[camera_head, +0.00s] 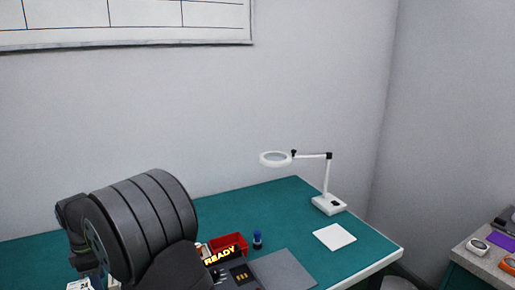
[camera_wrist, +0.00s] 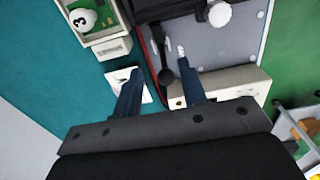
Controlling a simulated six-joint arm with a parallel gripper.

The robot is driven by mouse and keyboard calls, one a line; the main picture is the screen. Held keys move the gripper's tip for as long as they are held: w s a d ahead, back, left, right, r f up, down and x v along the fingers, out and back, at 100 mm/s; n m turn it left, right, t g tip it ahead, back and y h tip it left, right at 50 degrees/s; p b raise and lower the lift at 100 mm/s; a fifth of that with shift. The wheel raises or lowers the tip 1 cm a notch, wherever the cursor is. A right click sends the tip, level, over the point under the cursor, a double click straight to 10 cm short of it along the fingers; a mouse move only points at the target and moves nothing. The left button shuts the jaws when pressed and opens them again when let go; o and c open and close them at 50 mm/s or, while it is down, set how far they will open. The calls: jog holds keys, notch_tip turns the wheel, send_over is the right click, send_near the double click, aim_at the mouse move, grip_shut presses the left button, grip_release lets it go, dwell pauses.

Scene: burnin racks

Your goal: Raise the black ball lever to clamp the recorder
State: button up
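In the wrist view, a black lever (camera_wrist: 160,48) runs down along a grey panel and ends in a dark rounded knob (camera_wrist: 167,75). My gripper (camera_wrist: 158,80) is open, with its two blue fingers apart. The knob appears between the fingertips, closer to the right finger; I cannot tell whether either finger touches it. A black block (camera_wrist: 165,8) with a white knob (camera_wrist: 219,14) sits above at the top edge; I cannot tell whether it is the recorder. In the head view my arm hides the lever and the gripper's fingers.
A white box (camera_wrist: 235,82) lies right of the fingers. In the head view, a READY sign (camera_head: 222,256), red bin (camera_head: 229,241) and lamp (camera_head: 329,204) stand on the green table (camera_head: 370,243).

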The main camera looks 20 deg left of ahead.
jog(key=shift+r, duration=2.3)
jog(key=shift+f, duration=0.15)
notch_tip(320, 180, down, 8)
jog(key=shift+f, duration=0.2)
jog(key=shift+r, duration=0.15)
